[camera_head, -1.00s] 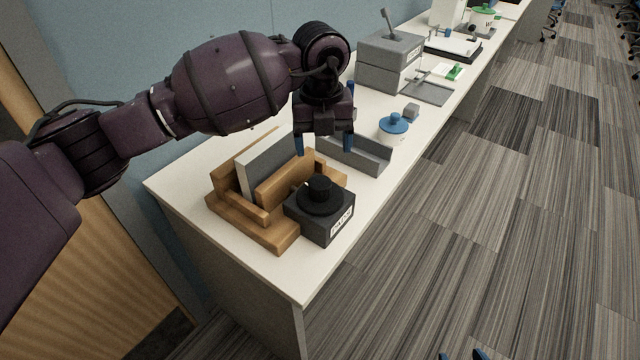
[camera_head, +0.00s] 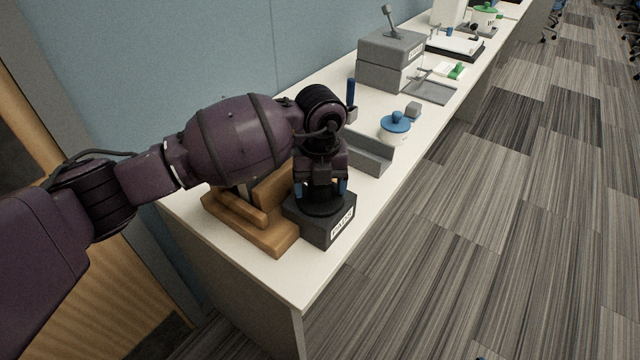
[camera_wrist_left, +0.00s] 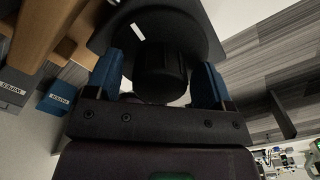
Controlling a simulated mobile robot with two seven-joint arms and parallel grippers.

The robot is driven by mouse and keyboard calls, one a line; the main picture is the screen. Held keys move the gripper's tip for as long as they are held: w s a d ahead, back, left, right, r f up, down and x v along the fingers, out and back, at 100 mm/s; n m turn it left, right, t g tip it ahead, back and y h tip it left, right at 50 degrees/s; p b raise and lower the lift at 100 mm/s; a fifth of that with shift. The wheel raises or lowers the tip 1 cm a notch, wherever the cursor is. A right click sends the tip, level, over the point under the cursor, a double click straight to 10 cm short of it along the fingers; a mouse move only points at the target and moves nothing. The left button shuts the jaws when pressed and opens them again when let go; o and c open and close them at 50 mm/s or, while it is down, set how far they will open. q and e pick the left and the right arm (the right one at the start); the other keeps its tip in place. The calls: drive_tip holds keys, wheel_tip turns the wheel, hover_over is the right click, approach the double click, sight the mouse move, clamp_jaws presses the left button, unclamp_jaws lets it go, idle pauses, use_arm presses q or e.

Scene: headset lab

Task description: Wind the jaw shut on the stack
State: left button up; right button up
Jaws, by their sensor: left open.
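The wooden vise (camera_head: 268,238) stands at the near end of the white table, with its wooden jaw (camera_head: 272,186) partly behind my left arm. The stack between the jaws is almost wholly hidden by the arm. A black box (camera_head: 312,231) with a white label sits at the vise's right side and carries a round black knob. My left gripper (camera_head: 321,188) points down over the box. In the left wrist view its blue fingers stand open on either side of the black knob (camera_wrist_left: 160,75). I cannot tell whether they touch it. My right gripper is out of view.
A grey open tray (camera_head: 368,155) lies just behind the box. A white pot with a blue lid (camera_head: 394,123) and a grey two-part box (camera_head: 390,62) stand farther along. Bare tabletop (camera_head: 300,275) lies in front of the vise. A blue partition runs behind the table.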

use_arm(q)
drive_tip(key=c, duration=0.9)
drive_tip(key=m+p, duration=0.1)
drive_tip(key=m, duration=0.3)
drive_tip(key=shift+r+m, duration=0.1)
drive_tip(key=shift+m, duration=0.2)
drive_tip(key=m, duration=1.2)
drive_tip(key=shift+d+b, duration=0.1)
drive_tip(key=shift+b, duration=0.25)
drive_tip(key=m, duration=0.4)
drive_tip(key=shift+m+b, duration=0.4)
drive_tip(key=shift+m, duration=0.3)
